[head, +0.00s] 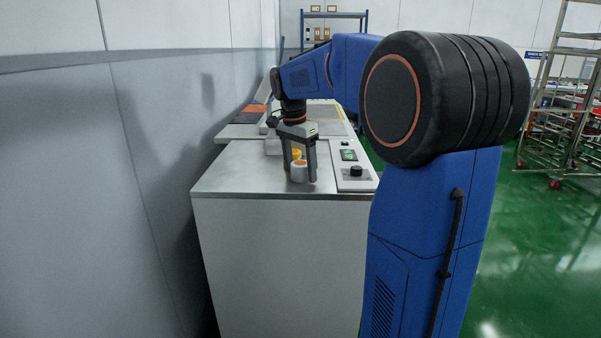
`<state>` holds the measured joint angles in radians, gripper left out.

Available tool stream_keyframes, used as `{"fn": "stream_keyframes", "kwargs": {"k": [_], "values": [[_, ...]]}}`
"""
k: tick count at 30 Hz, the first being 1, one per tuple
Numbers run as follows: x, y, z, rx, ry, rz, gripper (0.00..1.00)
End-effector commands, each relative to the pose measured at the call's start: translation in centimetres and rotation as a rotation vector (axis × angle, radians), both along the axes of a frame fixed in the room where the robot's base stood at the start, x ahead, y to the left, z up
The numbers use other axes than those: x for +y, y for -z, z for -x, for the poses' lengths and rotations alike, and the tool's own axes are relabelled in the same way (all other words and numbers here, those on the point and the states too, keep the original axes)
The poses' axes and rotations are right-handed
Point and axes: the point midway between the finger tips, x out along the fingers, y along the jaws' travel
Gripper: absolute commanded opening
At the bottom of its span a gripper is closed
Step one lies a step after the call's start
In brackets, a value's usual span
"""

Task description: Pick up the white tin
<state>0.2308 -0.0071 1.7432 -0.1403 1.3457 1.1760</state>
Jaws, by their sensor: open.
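The white tin (299,175) stands upright on the metal top of the white cabinet, close to its near part. It is small, pale and round, with an orange-brown patch on its top. My gripper (300,170) points straight down at the tin, with its jaws apart. One finger shows to the left of the tin and the other to the right. I cannot tell whether either finger touches the tin. A small yellow thing (296,154) shows between the fingers, just behind the tin; the gripper partly hides it.
The cabinet (275,188) has a control panel (354,184) with a black knob and a green display, right of the gripper. A grey wall (120,190) runs along the left. Behind lies the conveyor area with an orange item (254,108). A wire rack (555,120) stands far right on green floor.

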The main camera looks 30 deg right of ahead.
Motion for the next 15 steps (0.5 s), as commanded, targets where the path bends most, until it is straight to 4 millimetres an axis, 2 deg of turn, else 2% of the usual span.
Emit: {"fn": "stream_keyframes", "kwargs": {"k": [1,7,15], "values": [[0.0,-0.01,0.0,0.0,0.0,0.0,0.68],[0.0,-0.03,0.0,0.0,0.0,0.0,0.21],[0.0,-0.15,-0.01,0.0,0.0,0.0,0.21]]}}
